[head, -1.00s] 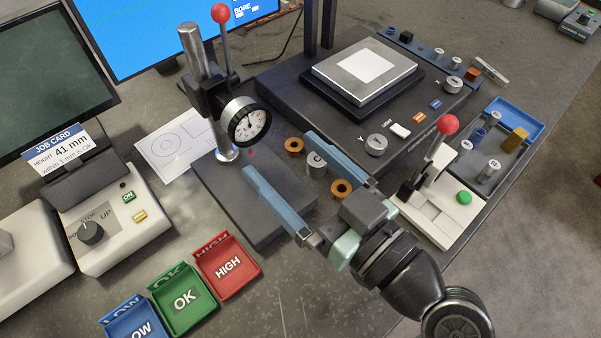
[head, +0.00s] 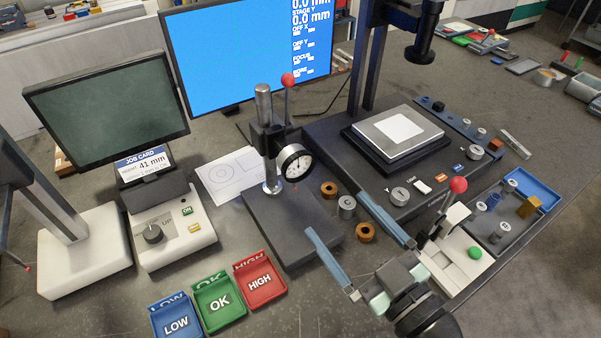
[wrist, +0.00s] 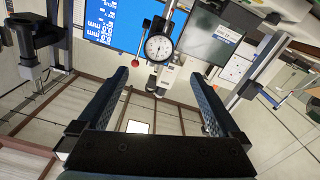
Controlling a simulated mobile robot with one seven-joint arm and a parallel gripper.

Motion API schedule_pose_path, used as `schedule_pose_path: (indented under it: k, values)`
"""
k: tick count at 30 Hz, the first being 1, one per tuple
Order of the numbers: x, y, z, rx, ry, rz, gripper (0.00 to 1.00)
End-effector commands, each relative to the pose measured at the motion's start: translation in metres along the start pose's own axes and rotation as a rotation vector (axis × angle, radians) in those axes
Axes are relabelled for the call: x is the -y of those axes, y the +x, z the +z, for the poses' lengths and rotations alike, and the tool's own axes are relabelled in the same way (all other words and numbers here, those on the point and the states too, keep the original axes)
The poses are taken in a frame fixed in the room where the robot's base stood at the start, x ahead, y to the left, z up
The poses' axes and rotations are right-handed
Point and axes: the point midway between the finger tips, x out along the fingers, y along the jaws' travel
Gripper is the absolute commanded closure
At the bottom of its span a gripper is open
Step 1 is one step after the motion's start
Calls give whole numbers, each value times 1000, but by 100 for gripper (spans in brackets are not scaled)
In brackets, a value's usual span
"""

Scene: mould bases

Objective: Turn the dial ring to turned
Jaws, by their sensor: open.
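The dial gauge (head: 294,162) has a round white face with a dark pointer and a silver ring around its rim. It is clamped to an upright post on a dark granite base (head: 291,225) in the head view. In the wrist view the dial gauge (wrist: 158,47) shows beyond the fingertips, near the top middle. My gripper (head: 345,227) is open, with its two blue fingers wide apart and nothing held between them. It hangs to the right of and nearer than the dial, apart from it. The wrist view shows both fingers (wrist: 163,95) clear and empty.
Two orange rings and a grey cylinder marked C (head: 347,207) lie right of the granite base. A red-knobbed lever (head: 458,185) stands close to my gripper. LOW, OK (head: 219,303) and HIGH bins sit in front. A red-tipped rod (head: 288,80) rises above the dial.

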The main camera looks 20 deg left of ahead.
Motion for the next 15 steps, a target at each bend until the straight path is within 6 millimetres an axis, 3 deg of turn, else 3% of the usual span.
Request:
schedule_pose_path:
  k: [7,15]
  values:
    - [-2,25,-1,1,-23,-4,0]
    - [-1,81,-2,2,-22,-6,0]
